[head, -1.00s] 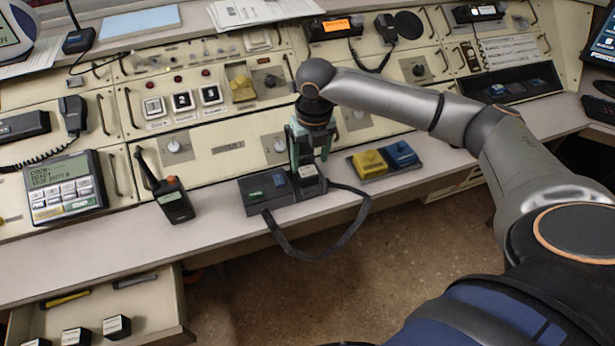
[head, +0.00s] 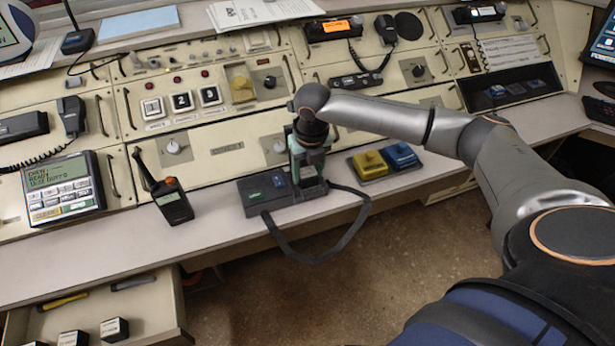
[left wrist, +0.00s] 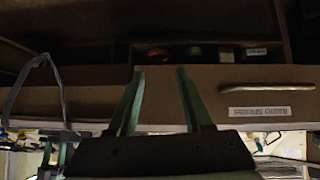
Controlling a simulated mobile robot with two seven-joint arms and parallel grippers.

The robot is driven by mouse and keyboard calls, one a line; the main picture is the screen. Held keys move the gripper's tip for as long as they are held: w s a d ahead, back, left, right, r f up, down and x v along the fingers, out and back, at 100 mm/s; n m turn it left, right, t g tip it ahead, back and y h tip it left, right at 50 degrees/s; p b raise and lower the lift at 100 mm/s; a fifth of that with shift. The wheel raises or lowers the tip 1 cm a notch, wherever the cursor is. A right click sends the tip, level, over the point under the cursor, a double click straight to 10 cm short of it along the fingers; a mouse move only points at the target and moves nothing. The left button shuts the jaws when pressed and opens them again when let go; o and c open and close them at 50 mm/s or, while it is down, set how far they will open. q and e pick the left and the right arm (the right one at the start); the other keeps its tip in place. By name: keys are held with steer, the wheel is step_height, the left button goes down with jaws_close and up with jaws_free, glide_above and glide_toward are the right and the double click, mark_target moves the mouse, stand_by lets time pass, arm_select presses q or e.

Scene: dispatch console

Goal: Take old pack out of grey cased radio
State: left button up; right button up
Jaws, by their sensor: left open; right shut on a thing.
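The grey cased radio (head: 258,192) lies on the desk ledge, a dark low box with a strap (head: 335,240) hanging in a loop over the front edge. My right gripper (head: 309,180) points down at the box's right end, its fingers shut on what looks like the old pack. The pack is mostly hidden by the fingers, and I cannot tell whether it is still seated. My left gripper (left wrist: 156,75) shows only in the left wrist view, open and empty, in front of a drawer front.
The open drawer (head: 165,310) at lower left holds several dark blocks. A handheld radio (head: 173,202) stands left of the case. A yellow block (head: 369,164) and a blue block (head: 400,155) sit on a tray to the right. The ledge between is clear.

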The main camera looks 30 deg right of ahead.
jaws_close()
steer(key=shift+r, duration=0.1)
